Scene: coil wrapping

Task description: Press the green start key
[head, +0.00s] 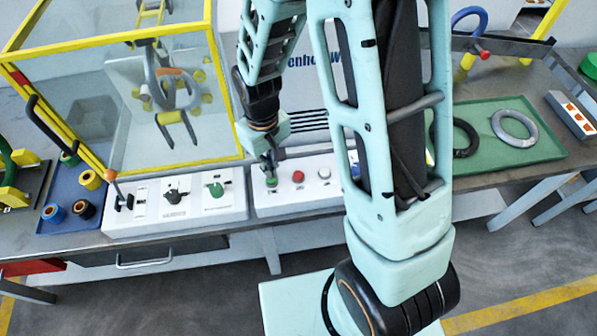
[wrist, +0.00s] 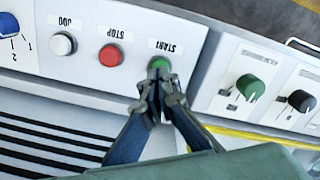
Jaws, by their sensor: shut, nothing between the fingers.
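The green start key (wrist: 158,63) sits on a white control box, with the label START beside it in the wrist view. In the head view the green key (head: 271,182) shows just below my gripper (head: 270,165). My gripper is shut and empty, and its fingertips (wrist: 158,75) overlap the edge of the green key in the wrist view. I cannot tell whether they touch it. The red STOP key (wrist: 111,55) and the white JOG key (wrist: 62,44) are in the same row.
A second white panel (head: 150,222) with a lever, a black knob and a green knob (wrist: 250,87) adjoins the box. A yellow-framed clear guard (head: 200,162) stands behind it.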

